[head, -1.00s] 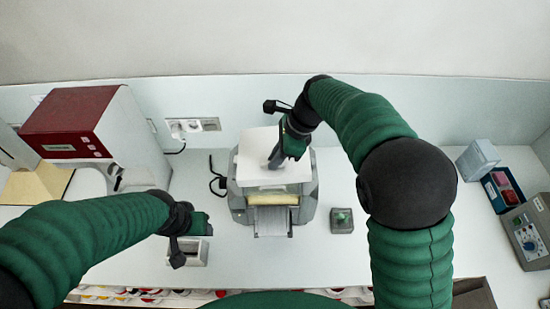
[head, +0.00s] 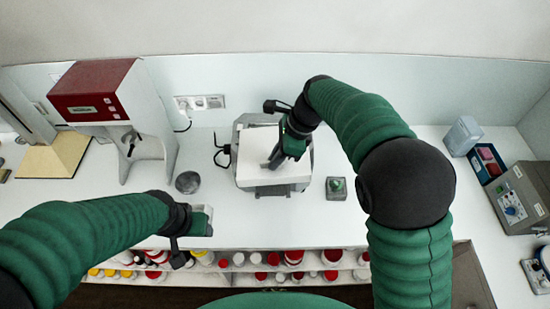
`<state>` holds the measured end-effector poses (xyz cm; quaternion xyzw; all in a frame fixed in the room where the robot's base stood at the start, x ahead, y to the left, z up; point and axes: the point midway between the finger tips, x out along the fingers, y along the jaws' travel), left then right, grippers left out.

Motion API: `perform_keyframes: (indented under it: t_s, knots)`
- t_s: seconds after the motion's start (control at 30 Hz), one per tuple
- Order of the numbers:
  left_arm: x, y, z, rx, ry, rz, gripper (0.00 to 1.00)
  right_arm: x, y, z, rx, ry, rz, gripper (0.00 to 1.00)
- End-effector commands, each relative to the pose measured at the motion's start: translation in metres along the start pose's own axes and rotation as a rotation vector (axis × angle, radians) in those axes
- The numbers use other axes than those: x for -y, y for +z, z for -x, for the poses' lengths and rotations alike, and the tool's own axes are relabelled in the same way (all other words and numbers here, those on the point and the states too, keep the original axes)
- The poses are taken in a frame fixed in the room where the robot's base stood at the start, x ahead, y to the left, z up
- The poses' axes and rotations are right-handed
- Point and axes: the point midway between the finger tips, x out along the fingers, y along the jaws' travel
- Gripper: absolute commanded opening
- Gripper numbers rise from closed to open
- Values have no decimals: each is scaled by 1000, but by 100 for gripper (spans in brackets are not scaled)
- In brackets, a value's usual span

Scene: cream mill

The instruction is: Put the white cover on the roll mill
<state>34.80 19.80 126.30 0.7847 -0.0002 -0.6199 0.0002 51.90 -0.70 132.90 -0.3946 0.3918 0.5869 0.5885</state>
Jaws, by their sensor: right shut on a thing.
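The white cover (head: 285,171) lies over the top of the grey roll mill (head: 241,139) in the middle of the bench. The mill's grey sides and back edge show around the cover, and its rollers are hidden. I cannot tell whether the cover is fully seated. My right gripper (head: 275,163) is shut on the white cover, pointing down at its upper face. My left gripper (head: 203,222) hangs over the bench's front edge to the left of the mill. Its fingers are too small and partly hidden to read.
A red-topped machine (head: 112,110) stands back left. A small green-topped block (head: 336,188) sits right of the mill, and a round grey dish (head: 187,182) left. Boxes and a control unit (head: 515,203) stand at the right. Shelves of jars (head: 250,260) lie below the front edge.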

Motion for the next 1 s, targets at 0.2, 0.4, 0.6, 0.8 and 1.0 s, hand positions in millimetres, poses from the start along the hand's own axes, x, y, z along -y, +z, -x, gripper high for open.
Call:
perform_keyframes:
  t_s: [0.2,0.4,0.6,0.8,1.0]
  knots:
    - [0,0,0,0,0,0,57,-9,-24,-2,0,61,145,0]
    - [0,0,0,0,0,0,57,-22,-54,-5,1,147,351,0]
    - [0,0,0,0,0,0,57,-42,-95,-8,2,263,632,0]
    - [0,0,0,0,0,0,57,-64,-146,-13,3,407,979,0]
    - [0,0,0,0,0,0,57,-81,-188,-17,3,530,1277,0]
